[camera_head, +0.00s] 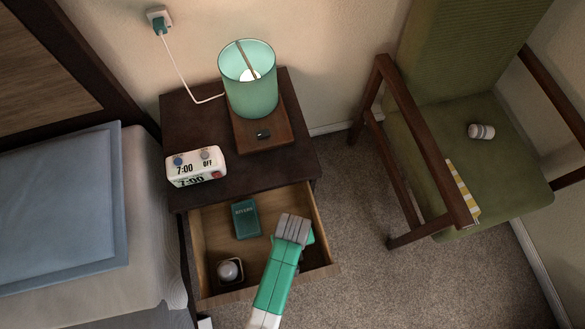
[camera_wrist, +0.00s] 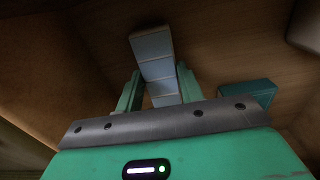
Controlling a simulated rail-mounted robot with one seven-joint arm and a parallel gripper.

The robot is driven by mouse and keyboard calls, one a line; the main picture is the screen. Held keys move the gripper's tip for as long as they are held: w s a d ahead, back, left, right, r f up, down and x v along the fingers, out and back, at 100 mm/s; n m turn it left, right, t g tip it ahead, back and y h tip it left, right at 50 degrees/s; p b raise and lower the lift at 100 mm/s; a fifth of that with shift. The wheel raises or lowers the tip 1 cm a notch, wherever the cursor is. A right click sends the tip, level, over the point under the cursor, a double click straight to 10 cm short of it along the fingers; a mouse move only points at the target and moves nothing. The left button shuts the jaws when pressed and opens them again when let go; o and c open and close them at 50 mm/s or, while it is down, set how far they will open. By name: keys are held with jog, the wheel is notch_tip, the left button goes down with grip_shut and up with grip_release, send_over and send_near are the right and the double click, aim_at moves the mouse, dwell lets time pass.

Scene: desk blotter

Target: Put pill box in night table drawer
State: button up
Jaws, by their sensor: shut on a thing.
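The pill box (camera_wrist: 152,62) is pale blue-white and split into several segments. In the wrist view it sits between the two green fingers of my gripper (camera_wrist: 157,84), which is shut on it, and its far end sticks out past the fingertips. The night table (camera_head: 240,172) is dark wood with its drawer (camera_head: 203,240) pulled open. In the head view my gripper (camera_head: 308,238) is over the right part of the drawer, mostly hidden behind my arm. I cannot make out the pill box there, nor tell whether it touches the drawer floor.
A lamp (camera_head: 250,85) and clock (camera_head: 195,166) stand on top.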

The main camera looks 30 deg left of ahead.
jog(key=o, duration=1)
notch_tip(320, 180, up, 12)
jog(key=p, duration=0.5)
jog(key=shift+r, duration=0.1)
